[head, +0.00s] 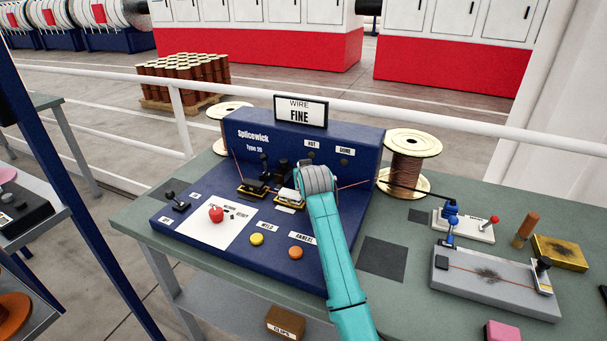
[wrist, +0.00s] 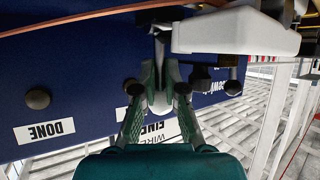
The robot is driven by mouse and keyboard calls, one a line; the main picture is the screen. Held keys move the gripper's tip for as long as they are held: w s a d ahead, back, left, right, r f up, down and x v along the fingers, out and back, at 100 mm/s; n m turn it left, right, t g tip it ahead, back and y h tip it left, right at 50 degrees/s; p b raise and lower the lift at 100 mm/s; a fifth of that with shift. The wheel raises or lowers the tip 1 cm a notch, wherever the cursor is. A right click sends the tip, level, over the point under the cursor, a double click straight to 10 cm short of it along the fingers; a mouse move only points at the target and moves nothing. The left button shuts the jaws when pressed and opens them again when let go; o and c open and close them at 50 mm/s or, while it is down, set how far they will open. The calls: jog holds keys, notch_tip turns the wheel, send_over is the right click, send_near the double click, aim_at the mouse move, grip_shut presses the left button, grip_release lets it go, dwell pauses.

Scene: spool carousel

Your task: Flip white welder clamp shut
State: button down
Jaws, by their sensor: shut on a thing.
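The white welder clamp (head: 287,194) is on the blue splicing machine, just left of my gripper. In the wrist view it is the pale block (wrist: 235,30) at upper right, close to the fingertips. My gripper (head: 303,197) is low over the machine's deck and partly hides the clamp's right side. In the wrist view the fingers (wrist: 158,72) are closed together on a narrow part by the clamp. Their grip is small and partly hidden, and the clamp's exact tilt cannot be told. A dark clamp (head: 254,188) stands to its left.
The blue machine (head: 345,150) rises behind, under a WIRE FINE sign (head: 300,111). A copper spool (head: 408,165) stands at right, with wire running towards the clamps. Yellow (head: 257,239) and orange (head: 295,253) buttons and a red knob (head: 216,214) are in front.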

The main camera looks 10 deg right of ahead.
jog(key=shift+s+a+t, duration=0.1)
jog(key=shift+s+t, duration=0.05)
jog(key=shift+t, duration=0.15)
dwell(0.4)
jog(key=c, duration=1.2)
grip_release()
jog(key=shift+s, duration=0.1)
jog(key=v, duration=1.2)
jog(key=shift+a+f, duration=0.1)
jog(key=shift+a, duration=0.05)
